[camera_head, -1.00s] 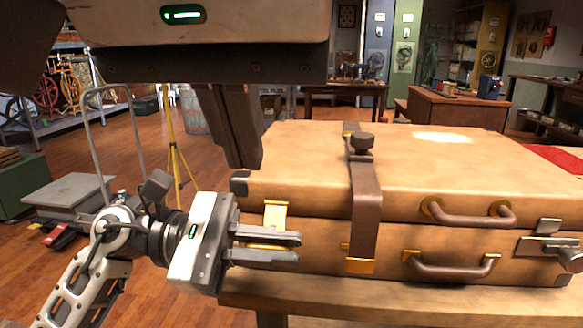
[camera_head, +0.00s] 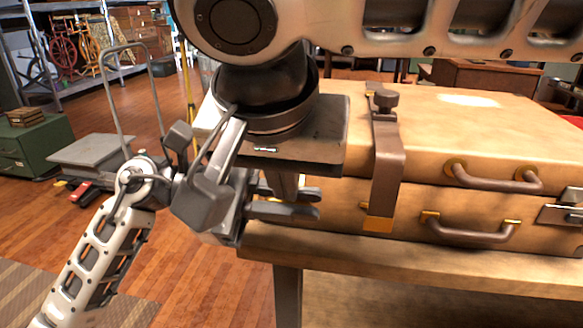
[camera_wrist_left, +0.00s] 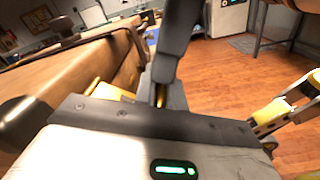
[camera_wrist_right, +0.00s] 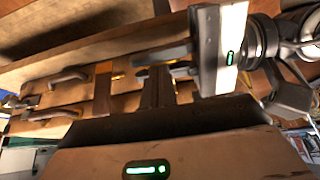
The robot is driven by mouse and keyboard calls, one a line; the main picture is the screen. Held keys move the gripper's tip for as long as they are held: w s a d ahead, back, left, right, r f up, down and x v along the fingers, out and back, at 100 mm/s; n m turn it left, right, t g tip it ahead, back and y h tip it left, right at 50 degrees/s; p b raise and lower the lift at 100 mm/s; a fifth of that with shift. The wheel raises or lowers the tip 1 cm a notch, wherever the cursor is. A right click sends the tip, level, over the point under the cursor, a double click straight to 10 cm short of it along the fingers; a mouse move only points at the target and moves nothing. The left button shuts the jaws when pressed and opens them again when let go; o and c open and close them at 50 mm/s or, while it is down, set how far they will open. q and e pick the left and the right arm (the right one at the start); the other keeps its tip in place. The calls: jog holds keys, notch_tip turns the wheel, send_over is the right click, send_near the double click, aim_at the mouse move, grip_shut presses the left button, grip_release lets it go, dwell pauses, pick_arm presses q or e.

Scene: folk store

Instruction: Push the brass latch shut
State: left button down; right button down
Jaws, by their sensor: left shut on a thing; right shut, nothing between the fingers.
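Two tan leather cases, or one case in two layers (camera_head: 460,125), lie on a wooden table. My left gripper (camera_head: 312,203) comes in from the left and points right along the case's front left corner. It is shut on a small brass piece (camera_wrist_left: 160,95), seemingly part of the latch; its fingers hide most of it. Another brass plate shows beside it on the case in the left wrist view (camera_wrist_left: 97,88). My right gripper (camera_head: 286,186) is shut and empty, pointing down close to the left fingers; I cannot tell if they touch. Its wrist hides the case's upper left corner.
A brown strap (camera_head: 389,150) with a dark knob runs over the case, right of my grippers. Two brown handles (camera_head: 470,232) and a metal clasp (camera_head: 562,213) are farther right on the front. The wooden table (camera_head: 400,262) has a narrow front edge. A grey cart (camera_head: 95,150) stands left.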

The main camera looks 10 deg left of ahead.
pick_arm(q)
jog(key=shift+s+f, duration=0.15)
jog(key=shift+f, duration=0.05)
